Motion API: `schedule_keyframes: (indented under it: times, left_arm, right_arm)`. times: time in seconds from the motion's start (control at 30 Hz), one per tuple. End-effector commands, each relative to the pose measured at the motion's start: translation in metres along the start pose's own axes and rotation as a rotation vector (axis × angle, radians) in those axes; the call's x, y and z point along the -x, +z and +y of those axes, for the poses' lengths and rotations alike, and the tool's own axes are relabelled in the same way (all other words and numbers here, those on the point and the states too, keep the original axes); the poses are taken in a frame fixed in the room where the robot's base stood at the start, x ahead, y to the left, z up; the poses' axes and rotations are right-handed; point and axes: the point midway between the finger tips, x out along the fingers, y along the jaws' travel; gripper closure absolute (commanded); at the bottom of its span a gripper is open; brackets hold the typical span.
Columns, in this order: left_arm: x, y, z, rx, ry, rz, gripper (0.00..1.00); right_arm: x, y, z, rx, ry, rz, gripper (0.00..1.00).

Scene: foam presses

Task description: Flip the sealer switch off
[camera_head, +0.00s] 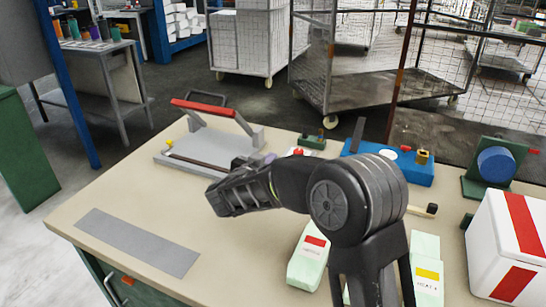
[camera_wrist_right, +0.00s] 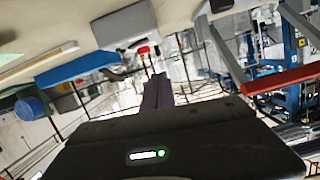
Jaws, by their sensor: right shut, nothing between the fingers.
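The sealer is a flat grey press (camera_head: 185,155) with a red-gripped handle (camera_head: 200,106), standing at the back left of the bench. Its red handle also shows at the right of the wrist view (camera_wrist_right: 285,80). A grey box (camera_wrist_right: 122,27) with a small red switch (camera_wrist_right: 143,50) is in the wrist view. In the head view a red knob (camera_head: 297,152) shows just behind my right arm. My right gripper (camera_wrist_right: 157,85) is shut and empty, its fingers pointing towards the red switch. Whether they touch it I cannot tell. In the head view the hand largely hides its fingertips (camera_head: 269,158). My left gripper is not in view.
A blue device (camera_head: 400,172) stands behind my right arm. A green stand with a blue roll (camera_head: 496,165) and a white box with red stripes (camera_head: 492,240) are at the right. Pale packets (camera_head: 307,262) lie in front. A grey strip (camera_head: 135,243) lies at the left, with clear bench around it.

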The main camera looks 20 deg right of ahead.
Motion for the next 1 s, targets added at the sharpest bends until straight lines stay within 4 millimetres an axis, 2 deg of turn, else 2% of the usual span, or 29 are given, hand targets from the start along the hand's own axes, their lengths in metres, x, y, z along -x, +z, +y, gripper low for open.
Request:
schedule_keyframes:
  times: [0.1, 0.3, 1.0]
  left_arm:
    - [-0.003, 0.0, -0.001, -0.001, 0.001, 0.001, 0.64]
    - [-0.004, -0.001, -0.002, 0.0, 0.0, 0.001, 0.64]
    - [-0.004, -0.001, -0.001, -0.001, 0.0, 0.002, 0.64]
  right_arm:
    - [0.024, 0.001, -0.003, -0.001, -0.005, -0.001, 1.0]
    - [0.046, 0.001, -0.003, 0.0, -0.002, 0.0, 1.0]
    - [0.05, 0.001, -0.003, 0.001, -0.002, -0.001, 1.0]
